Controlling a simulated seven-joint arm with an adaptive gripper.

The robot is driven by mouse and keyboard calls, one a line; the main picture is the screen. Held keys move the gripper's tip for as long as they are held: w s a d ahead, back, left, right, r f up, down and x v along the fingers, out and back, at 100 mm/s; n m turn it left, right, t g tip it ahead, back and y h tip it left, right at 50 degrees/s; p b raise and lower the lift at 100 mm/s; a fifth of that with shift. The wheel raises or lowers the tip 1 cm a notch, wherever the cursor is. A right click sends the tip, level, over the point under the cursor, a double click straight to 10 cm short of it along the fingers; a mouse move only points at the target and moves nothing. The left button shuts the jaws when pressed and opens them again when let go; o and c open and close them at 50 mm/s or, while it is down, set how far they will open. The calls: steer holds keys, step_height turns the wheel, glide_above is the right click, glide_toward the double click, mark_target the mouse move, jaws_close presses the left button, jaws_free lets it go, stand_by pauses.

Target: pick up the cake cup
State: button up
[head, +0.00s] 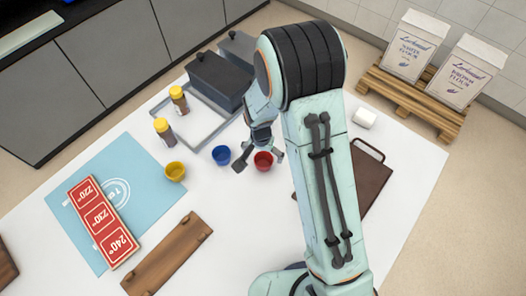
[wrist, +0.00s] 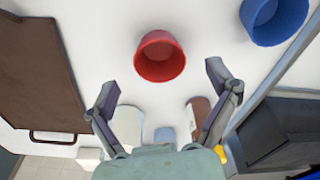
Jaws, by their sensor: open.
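Three small cups stand on the white table: a red cup (head: 263,161), a blue cup (head: 221,155) and a yellow cup (head: 175,171). I cannot tell which one is meant by the cake cup. My gripper (head: 259,158) is open and empty, with its fingers spread close to the red cup. In the wrist view the red cup (wrist: 160,56) lies just ahead of and between the fingertips of my gripper (wrist: 162,78), apart from both fingers. The blue cup (wrist: 274,20) shows at the upper right there, outside the fingers. The yellow cup is not clearly seen in the wrist view.
Dark tins (head: 216,77) and a tray (head: 184,128) with yellow-capped jars (head: 164,131) stand behind. A brown board (wrist: 35,75) lies right of my arm in the head view. A red temperature sign (head: 103,222) lies on a blue mat (head: 148,200); a wooden board (head: 168,254) is nearby.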

mark_target(264, 164)
steer(key=shift+w+d+f, duration=0.1)
steer(key=shift+f, duration=0.9)
steer(key=shift+w+d+f, duration=0.1)
steer(key=shift+f, duration=0.85)
steer(key=c, duration=1)
steer(key=shift+r, duration=0.15)
steer(key=shift+c, duration=0.2)
